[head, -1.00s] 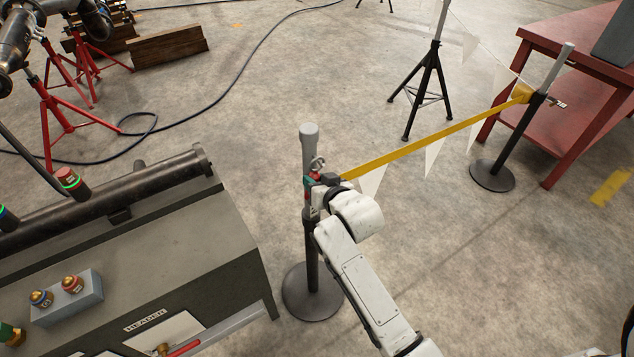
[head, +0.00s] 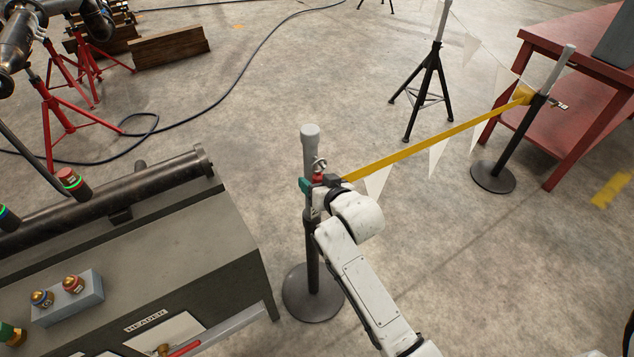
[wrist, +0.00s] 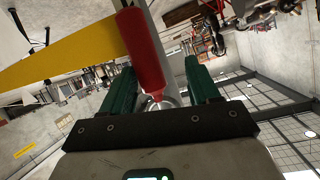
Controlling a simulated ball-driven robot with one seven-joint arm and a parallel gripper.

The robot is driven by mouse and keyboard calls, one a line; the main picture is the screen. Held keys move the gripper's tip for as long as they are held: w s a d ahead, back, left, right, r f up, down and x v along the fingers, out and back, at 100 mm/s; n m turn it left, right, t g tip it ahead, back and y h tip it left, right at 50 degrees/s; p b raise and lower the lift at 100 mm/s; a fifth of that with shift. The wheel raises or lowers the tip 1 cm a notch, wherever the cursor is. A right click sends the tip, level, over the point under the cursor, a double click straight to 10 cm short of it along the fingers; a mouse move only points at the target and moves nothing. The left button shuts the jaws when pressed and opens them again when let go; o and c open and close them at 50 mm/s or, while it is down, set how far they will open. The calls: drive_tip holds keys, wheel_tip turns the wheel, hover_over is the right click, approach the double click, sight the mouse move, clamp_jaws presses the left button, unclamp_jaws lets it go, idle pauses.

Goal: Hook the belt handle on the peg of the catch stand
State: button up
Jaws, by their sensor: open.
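The catch stand (head: 311,245) is a dark post with a grey top and round base, standing upright left of centre in the head view. The red belt handle (head: 318,177) is against its upper part, beside a small metal ring or hook (head: 320,162). The yellow belt (head: 430,140) runs taut from the handle to the far post. My gripper (head: 318,184) is open at the handle. Whether the handle sits on the peg is hard to tell.
The far belt post (head: 517,140) stands beside a red table (head: 585,110). A grey bench (head: 150,255) with a pipe and buttons is close on the left. White pennants (head: 438,157) hang behind the belt. A black tripod (head: 427,95) stands at the back. Floor right of my arm is clear.

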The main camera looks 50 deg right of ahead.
drive_tip(key=v, duration=1)
drive_tip(key=shift+s+r, duration=0.2)
drive_tip(key=shift+s, duration=0.1)
drive_tip(key=shift+a, duration=0.15)
drive_tip(key=s+a+f+n+g+y, duration=0.2)
drive_tip(key=s+a+f+g, duration=0.3)
drive_tip(key=s, duration=0.5)
drive_tip(key=s+a+f+n+g+y, duration=0.2)
drive_tip(key=s+a+f+n+g, duration=0.2)
drive_tip(key=s, duration=0.5)
drive_tip(key=shift+s+a+f+g+y, duration=0.35)
drive_tip(key=shift+a+f+g, duration=0.55)
drive_tip(key=shift+g, duration=0.3)
idle(2.2)
